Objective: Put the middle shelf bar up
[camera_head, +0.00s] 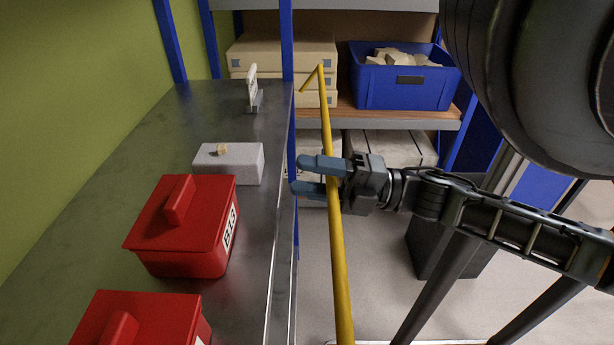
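A long yellow bar (340,261) runs from the bottom edge of the picture up to a bent hook-like end near the back shelf. My gripper (307,176) reaches in from the right with its blue-grey fingers pointing left. The bar passes at the fingers, with the upper finger seeming to cross over it and the lower one behind it. The fingers are a little apart. I cannot tell whether they press on the bar. The bar's near end is out of the picture.
A dark metal bench (90,185) on the left carries red lidded boxes (190,245), a pale block (245,163) and a small upright card (252,88). Behind, a rack with blue posts (287,40) holds cartons (270,50) and a blue crate (400,90).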

